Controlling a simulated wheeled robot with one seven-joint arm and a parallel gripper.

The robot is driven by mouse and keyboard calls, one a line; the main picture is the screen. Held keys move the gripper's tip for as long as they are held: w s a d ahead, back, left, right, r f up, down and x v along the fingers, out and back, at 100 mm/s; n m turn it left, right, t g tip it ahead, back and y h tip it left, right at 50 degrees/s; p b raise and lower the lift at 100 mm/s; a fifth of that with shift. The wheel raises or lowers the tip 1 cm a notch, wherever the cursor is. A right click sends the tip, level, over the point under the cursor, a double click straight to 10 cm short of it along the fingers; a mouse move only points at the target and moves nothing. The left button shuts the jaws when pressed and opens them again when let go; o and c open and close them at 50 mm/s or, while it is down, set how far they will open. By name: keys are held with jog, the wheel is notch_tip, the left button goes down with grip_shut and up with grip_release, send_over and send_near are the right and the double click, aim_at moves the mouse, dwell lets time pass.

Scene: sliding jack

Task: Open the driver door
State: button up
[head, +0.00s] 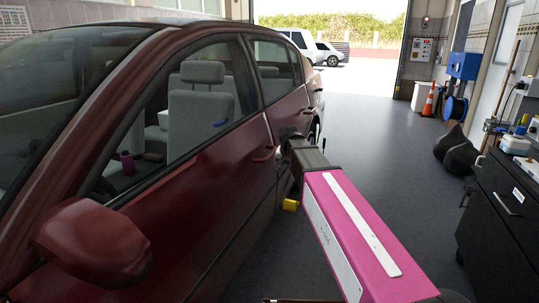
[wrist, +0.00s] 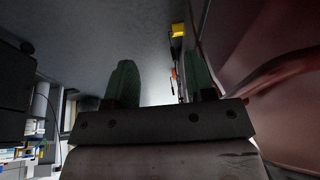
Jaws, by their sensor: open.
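The dark red car's driver door (head: 195,215) fills the left of the head view and looks shut. Its handle (head: 263,155) is near the door's rear edge; in the wrist view a handle (wrist: 285,72) runs along the red panel at right. My gripper (head: 287,134) is beside the car, just behind the door handle in the head view. In the wrist view my gripper (wrist: 160,80) has its two green fingers apart with nothing between them. The right finger is near the car's side and apart from the handle. The fingertips are hard to make out in the head view.
A side mirror (head: 92,240) juts out at lower left. A yellow object (head: 290,205) is low beside the car. A black drawer cabinet (head: 505,220) stands at right, with a black bag (head: 457,150) and orange cone (head: 428,104) beyond. The floor between is clear.

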jog(key=m+t, duration=0.1)
send_near(269, 154)
jog(key=x, duration=0.9)
jog(key=shift+w+f, duration=0.15)
jog(key=shift+f, duration=0.05)
jog(key=shift+d, duration=0.1)
grip_shut()
